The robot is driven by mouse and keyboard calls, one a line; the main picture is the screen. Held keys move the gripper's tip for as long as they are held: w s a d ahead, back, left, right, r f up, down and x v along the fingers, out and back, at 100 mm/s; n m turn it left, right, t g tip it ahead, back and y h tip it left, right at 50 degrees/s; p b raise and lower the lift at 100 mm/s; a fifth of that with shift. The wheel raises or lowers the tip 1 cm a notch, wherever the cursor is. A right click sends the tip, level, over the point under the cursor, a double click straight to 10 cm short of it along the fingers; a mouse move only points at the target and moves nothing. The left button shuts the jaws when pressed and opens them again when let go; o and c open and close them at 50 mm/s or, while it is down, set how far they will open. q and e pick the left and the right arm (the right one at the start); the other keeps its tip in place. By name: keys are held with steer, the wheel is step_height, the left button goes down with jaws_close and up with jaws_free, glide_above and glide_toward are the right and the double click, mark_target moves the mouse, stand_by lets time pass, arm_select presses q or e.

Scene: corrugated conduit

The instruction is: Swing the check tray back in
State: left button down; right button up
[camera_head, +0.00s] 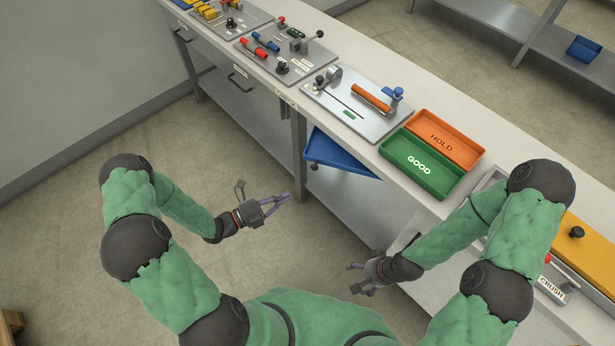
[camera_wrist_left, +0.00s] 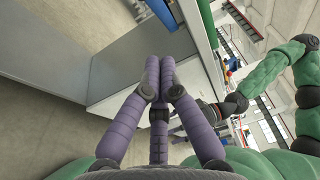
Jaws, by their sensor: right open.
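The blue check tray (camera_head: 340,155) sticks out at an angle from under the front edge of the workbench, below the bench top. In the left wrist view, a blue piece (camera_wrist_left: 163,12) that looks like this tray shows at the top, beyond the fingertips. My left gripper (camera_head: 288,196) is in front of the bench, to the left of and nearer than the tray, apart from it. Its purple fingertips (camera_wrist_left: 160,62) meet with nothing between them. My right gripper (camera_head: 352,278) is open and empty, low in front of the bench, nearer than the tray.
On the bench stand a green GOOD tray (camera_head: 447,190), an orange HOLD tray (camera_head: 472,154) and a metal fixture plate (camera_head: 375,126) with an orange conduit (camera_head: 371,98). Several tool panels lie further left. The floor (camera_head: 270,260) before the bench is clear.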

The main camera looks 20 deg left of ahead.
arm_select(q)
steer(key=w+d+b, duration=0.2)
steer(key=w+d, duration=0.3)
steer(key=w, duration=0.4)
steer(key=shift+d+r, duration=0.25)
steer(key=shift+d, duration=0.15)
steer(key=shift+w, duration=0.15)
